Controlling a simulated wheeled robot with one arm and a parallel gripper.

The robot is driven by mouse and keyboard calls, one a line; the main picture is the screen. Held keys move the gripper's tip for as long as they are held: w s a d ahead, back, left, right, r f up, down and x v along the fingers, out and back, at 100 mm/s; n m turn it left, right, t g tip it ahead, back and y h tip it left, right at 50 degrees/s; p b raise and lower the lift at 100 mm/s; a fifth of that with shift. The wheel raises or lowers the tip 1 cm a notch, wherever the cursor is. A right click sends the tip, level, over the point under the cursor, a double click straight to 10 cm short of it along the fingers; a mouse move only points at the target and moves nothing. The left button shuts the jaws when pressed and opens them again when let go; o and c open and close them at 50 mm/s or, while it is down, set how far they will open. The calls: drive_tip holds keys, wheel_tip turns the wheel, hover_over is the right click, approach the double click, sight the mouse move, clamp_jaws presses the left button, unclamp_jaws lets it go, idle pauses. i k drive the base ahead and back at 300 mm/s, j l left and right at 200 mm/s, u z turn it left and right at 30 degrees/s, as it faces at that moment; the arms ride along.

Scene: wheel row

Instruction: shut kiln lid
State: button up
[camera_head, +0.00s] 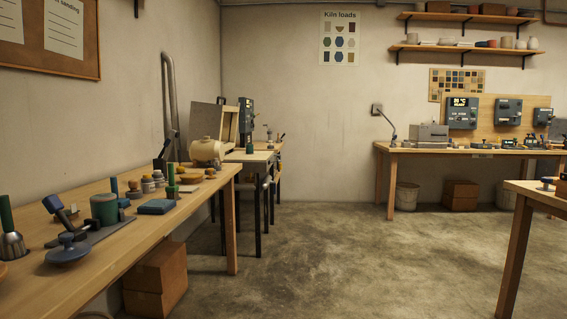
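No kiln can be picked out for certain. On a small table with dark legs by the left wall, a grey upright panel (206,121) leans beside a pale wooden-looking frame (230,124); this may be a raised lid, but it is small and partly hidden by a cream rounded vessel (207,150). A grey box-shaped unit (430,135) sits on the far bench, and I cannot tell whether it is a kiln. My gripper is not in view.
A long wooden bench (110,245) with tools and pots runs along the left. Cardboard boxes (160,280) sit beneath it. The far bench (400,150) has control panels (462,112) above it. Another table (535,190) stands at right. The concrete floor (350,250) between is clear.

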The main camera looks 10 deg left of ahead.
sight(219, 122)
drive_tip(key=i+u, duration=0.2)
drive_tip(key=i, duration=2.25)
drive_tip(key=i+j, duration=0.1)
drive_tip(key=i, duration=2.75)
drive_tip(key=i+l, duration=0.15)
drive_tip(key=i, duration=0.75)
drive_tip(key=i+l+z, duration=0.1)
drive_tip(key=i, duration=0.8)
